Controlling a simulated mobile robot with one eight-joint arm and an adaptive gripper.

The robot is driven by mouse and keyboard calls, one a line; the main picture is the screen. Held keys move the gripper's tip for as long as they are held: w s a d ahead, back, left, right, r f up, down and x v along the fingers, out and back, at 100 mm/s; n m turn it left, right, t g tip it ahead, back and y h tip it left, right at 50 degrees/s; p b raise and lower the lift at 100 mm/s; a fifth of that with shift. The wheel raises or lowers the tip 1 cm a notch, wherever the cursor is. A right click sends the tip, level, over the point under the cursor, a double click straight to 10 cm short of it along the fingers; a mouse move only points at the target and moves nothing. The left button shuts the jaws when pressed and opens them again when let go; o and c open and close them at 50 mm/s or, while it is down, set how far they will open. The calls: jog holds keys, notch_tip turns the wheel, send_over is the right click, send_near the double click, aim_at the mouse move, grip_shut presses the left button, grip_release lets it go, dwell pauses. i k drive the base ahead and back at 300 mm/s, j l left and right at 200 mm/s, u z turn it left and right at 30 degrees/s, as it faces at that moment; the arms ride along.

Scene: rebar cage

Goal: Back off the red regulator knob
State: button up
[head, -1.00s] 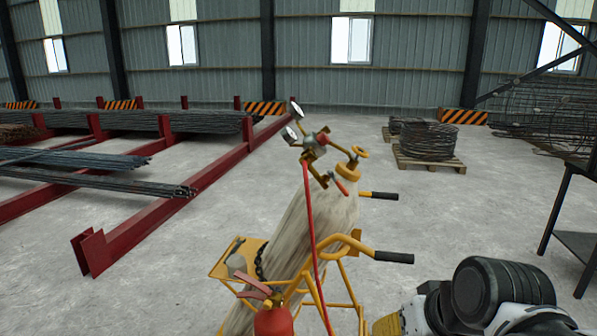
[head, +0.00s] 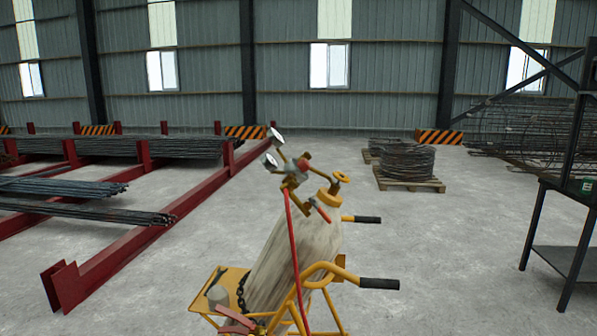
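The regulator (head: 292,180) sits at the top of a pale gas cylinder (head: 290,255) near the middle of the head view. A small red knob (head: 304,161) shows on its upper side, beside two round gauges (head: 271,160). A second red part, a short handle (head: 321,212), juts out lower, near the brass cylinder valve (head: 330,196). A red hose (head: 295,255) hangs down from the regulator. The cylinder leans in a yellow hand cart (head: 322,270). My gripper is out of view, and nothing shows touching the knob.
The cart's black-gripped handles (head: 379,284) stick out to the right. A red steel rack (head: 115,270) with rebar bundles stands at left. A pallet of coiled wire (head: 408,180) lies behind. A dark metal stand (head: 560,230) is at right. Floor between cart and stand is clear.

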aim_at(303, 165)
jog(key=i+j, duration=0.25)
jog(key=i, duration=0.25)
jog(key=i+j, duration=0.25)
jog(key=i, duration=0.2)
jog(key=i+j+u, duration=0.1)
jog(key=i, duration=0.4)
jog(key=j, duration=0.1)
